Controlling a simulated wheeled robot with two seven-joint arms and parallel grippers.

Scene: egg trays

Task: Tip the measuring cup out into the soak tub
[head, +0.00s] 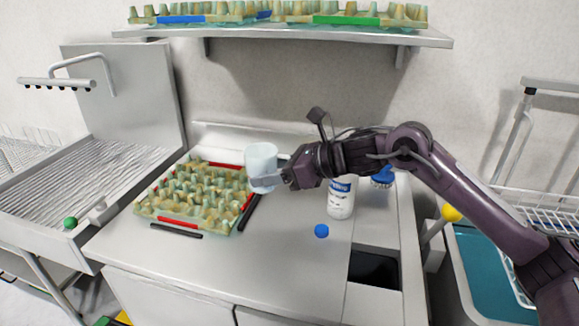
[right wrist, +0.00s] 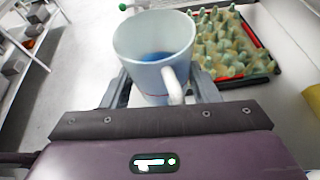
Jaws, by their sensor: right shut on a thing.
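The measuring cup (head: 262,163) is pale and translucent, held upright above the counter beside the egg tray. My right gripper (head: 272,181) is shut on it. In the right wrist view the cup (right wrist: 152,45) stands between the two fingers, its handle towards the wrist, with something blue inside at the bottom. The soak tub (head: 453,287), with teal liquid in it, is at the lower right, far from the cup; my right arm passes over part of it. My left gripper is not in view.
An egg tray (head: 150,212) with red and black strips around it lies left of the cup. A wire rack (head: 550,205) and a yellow knob (head: 451,212) are near the tub.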

